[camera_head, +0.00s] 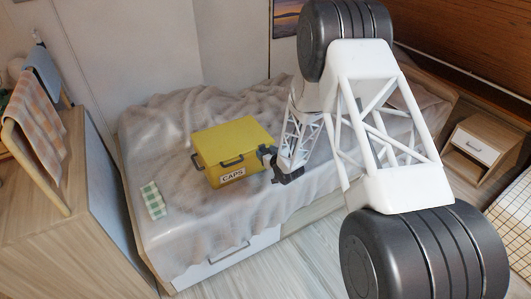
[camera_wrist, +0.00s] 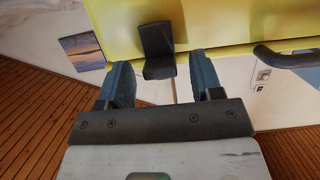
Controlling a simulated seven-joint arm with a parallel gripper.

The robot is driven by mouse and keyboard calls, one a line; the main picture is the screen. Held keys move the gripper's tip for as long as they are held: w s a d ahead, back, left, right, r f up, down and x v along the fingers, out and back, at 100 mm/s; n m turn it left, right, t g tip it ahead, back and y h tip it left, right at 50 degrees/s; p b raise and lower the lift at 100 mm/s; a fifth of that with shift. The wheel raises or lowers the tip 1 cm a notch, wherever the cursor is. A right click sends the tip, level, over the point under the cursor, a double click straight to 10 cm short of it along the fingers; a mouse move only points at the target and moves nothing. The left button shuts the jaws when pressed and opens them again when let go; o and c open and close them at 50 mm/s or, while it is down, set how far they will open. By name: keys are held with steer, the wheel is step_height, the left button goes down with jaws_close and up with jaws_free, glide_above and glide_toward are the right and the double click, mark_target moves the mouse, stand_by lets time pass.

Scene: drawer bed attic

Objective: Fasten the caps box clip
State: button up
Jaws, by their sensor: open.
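The yellow caps box (camera_head: 229,147) stands on the bed with its lid down. A white CAPS label (camera_head: 232,175) and a dark handle (camera_head: 232,161) are on its front. My gripper (camera_head: 268,158) is at the box's right front corner. In the wrist view, a dark clip (camera_wrist: 157,50) sits on the yellow box at the seam. I cannot tell whether the clip is fastened. In the head view my gripper hides that corner.
The box rests on a rumpled grey blanket (camera_head: 155,120) over the bed. A green checked cloth (camera_head: 153,200) lies at the bed's left front. A wooden cabinet (camera_head: 60,220) stands at left, and a nightstand (camera_head: 482,148) at right. A dark handle (camera_wrist: 288,57) is right of the clip.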

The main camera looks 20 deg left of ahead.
steer(key=v, duration=0.7)
stand_by(0.3)
steer(key=shift+d+r, duration=0.15)
stand_by(0.4)
steer(key=d+r+m+h, duration=0.2)
steer(key=d+r+h, duration=0.3)
steer(key=d+r, duration=0.85)
steer(key=s+d+r+m+g+h, duration=0.2)
steer(key=s+d+r+m+h, duration=0.15)
steer(key=s+d+r, duration=1)
steer(key=s+d+r+m+g, duration=0.1)
steer(key=s+d+r+g, duration=0.1)
steer(key=s, duration=0.9)
steer(key=s+d+r+m+g+h, duration=0.1)
steer(key=s+d+r, duration=0.3)
steer(key=s, duration=0.7)
steer(key=s+d+r+m+g+h, duration=0.1)
steer(key=s+d+r+g, duration=0.2)
steer(key=s+r, duration=0.3)
steer(key=s+d, duration=0.1)
steer(key=s, duration=0.4)
steer(key=shift+m, duration=0.35)
